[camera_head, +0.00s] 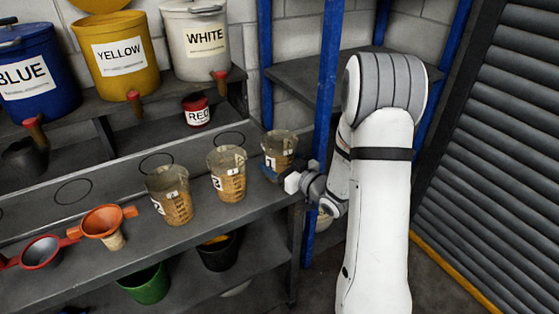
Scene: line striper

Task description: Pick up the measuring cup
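Several clear measuring cups with white labels and a brownish lower part stand in a row on the grey shelf (130,258). The left cup (171,200) is the nearest, the middle cup (228,176) stands behind it to the right, and the far right cup (281,148) is at the shelf's right end. My gripper (268,172) is at the lower part of the far right cup, with its dark blue fingers close to the cup's side. Whether the fingers touch or close on it is hard to tell at this size. All the cups stand upright.
Blue (30,85), yellow (117,80) and white (196,55) buckets with taps stand on the upper shelf. A small red can (196,111), an orange funnel (102,222) and a red-rimmed funnel (42,252) are nearby. A blue post (329,90) rises beside my arm.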

